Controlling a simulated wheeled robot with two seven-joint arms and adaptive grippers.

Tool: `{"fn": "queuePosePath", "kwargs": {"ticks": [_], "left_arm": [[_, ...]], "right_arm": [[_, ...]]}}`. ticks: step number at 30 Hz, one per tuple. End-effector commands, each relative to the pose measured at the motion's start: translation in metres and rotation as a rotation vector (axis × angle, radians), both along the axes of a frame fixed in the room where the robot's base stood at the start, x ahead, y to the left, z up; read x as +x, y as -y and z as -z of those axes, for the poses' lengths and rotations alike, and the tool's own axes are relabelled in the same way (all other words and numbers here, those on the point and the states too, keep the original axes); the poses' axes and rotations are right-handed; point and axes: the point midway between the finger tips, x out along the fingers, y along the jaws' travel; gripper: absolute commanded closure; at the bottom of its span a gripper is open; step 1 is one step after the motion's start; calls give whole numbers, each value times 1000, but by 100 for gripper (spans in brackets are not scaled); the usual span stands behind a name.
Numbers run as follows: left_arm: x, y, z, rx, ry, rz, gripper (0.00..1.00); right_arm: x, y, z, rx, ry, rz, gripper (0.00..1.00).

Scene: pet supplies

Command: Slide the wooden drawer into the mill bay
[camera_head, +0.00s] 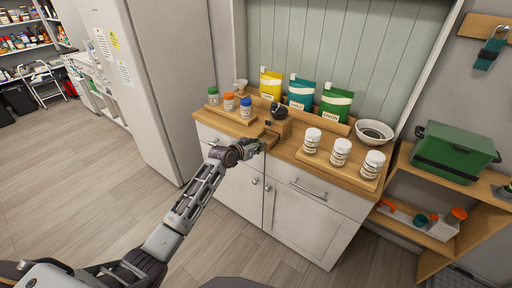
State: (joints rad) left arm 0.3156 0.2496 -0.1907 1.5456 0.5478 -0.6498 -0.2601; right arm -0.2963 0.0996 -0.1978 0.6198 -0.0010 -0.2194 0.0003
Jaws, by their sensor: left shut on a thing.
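The mill (279,110) is a small dark grinder on a wooden body (273,127), standing on the wooden counter between two rows of jars. The wooden drawer (268,140) is a small brown piece at the mill's front, near the counter's front edge. My left gripper (257,145) is shut on the drawer from the front left and hides part of it. The mill bay is too small and covered to see clearly, so I cannot tell how deep the drawer sits. My right gripper is not in view.
Jars with green, orange and blue lids (229,103) stand left of the mill. Three white-lidded jars (341,151) stand right on a wooden board. Coloured pouches (301,93) stand behind, with a white bowl (374,132) at right. The floor before the cabinet is clear.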

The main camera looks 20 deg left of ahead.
Motion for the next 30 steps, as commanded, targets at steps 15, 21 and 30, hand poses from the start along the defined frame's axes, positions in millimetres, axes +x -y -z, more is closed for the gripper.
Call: {"fn": "queuePosePath", "kwargs": {"ticks": [15, 21, 30], "left_arm": [[11, 4, 0, 0, 1, 0, 100], [15, 6, 0, -1, 1, 1, 100], [20, 8, 0, 0, 1, 0, 100]], "right_arm": [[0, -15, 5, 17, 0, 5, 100], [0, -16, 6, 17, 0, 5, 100], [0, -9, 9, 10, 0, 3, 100]]}}
